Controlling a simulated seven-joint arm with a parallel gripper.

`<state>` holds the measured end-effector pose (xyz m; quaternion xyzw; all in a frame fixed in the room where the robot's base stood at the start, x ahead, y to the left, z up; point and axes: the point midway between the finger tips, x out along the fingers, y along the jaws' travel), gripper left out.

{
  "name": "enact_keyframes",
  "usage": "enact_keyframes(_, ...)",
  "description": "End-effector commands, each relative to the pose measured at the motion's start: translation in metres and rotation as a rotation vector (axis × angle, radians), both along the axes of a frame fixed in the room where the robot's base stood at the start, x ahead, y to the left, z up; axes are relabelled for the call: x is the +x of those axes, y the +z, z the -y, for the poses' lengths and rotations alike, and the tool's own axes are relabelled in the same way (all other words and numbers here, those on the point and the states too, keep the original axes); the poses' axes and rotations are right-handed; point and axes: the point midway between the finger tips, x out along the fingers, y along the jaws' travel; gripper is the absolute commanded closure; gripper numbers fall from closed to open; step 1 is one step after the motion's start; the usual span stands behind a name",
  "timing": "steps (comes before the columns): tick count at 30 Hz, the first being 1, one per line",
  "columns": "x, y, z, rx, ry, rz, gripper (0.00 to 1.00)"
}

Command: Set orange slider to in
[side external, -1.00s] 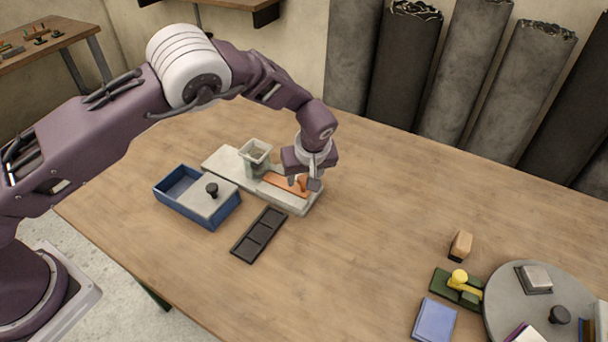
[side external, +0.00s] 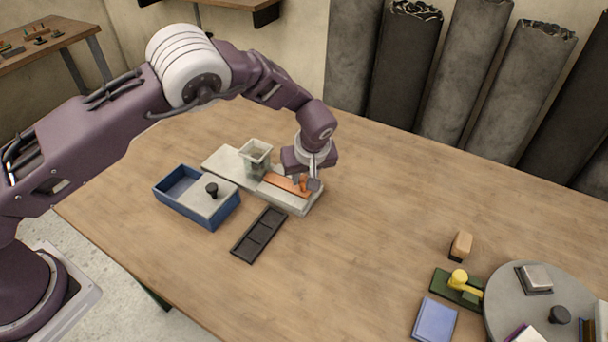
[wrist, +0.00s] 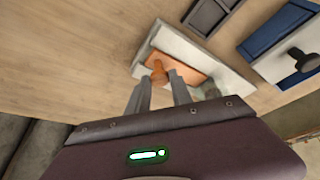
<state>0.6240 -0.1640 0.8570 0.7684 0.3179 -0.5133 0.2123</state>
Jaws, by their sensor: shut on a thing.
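The orange slider (side external: 283,182) is a flat strip with an upright knob at its right end. It lies in a pale grey base (side external: 298,206) that carries a greenish square cup (side external: 256,156) farther left. My gripper (side external: 307,186) is at the slider's right end, shut on the knob. In the wrist view the orange slider (wrist: 185,64) also shows, with its knob (wrist: 158,72) between the fingertips of my gripper (wrist: 158,78). The slider's far end meets the cup; whether it runs beneath it is hidden.
A blue box (side external: 190,199) with a black-knobbed grey lid and a black tray (side external: 259,235) lie in front of the base. A grey turntable (side external: 545,300), a green block with a yellow handle (side external: 458,286) and a wooden block (side external: 461,245) are far right. The middle table is clear.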

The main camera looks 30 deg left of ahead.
Motion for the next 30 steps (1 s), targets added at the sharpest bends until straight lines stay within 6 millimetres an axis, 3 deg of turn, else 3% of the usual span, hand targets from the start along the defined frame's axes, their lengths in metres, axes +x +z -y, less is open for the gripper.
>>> enact_keyframes(25,0.001,0.001,0.0,-0.002,-0.001,0.004,1.0)
enact_keyframes(30,0.002,0.001,-0.025,-0.001,0.004,0.003,1.0)
